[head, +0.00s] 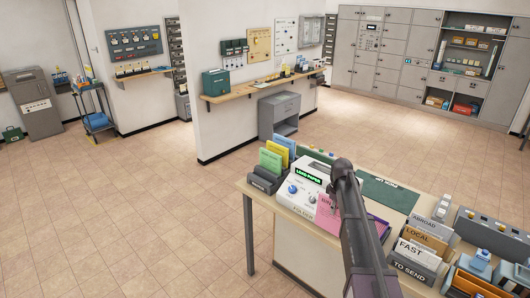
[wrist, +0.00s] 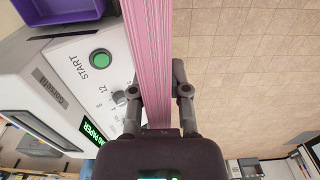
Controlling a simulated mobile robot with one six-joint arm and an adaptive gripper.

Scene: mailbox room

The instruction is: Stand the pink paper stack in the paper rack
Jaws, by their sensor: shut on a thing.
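The pink paper stack (head: 327,217) is upright beside the white machine in the head view, partly hidden by my arm. In the wrist view the pink stack (wrist: 150,40) runs between the two fingers of my gripper (wrist: 159,95), which is shut on it. In the head view the fingers are hidden behind my arm. The dark paper rack (head: 262,184) stands at the left end of the table, left of the pink stack and apart from it. Green (head: 269,161), yellow (head: 278,151) and blue (head: 285,145) stacks stand in a row there.
The white machine (head: 299,190), its display reading LOAD PAPER, sits between rack and stack; its green START button (wrist: 100,61) shows in the wrist view. A purple tray (head: 378,224) lies right of my arm. Labelled sorters (head: 415,255) fill the table's right side. Floor left is clear.

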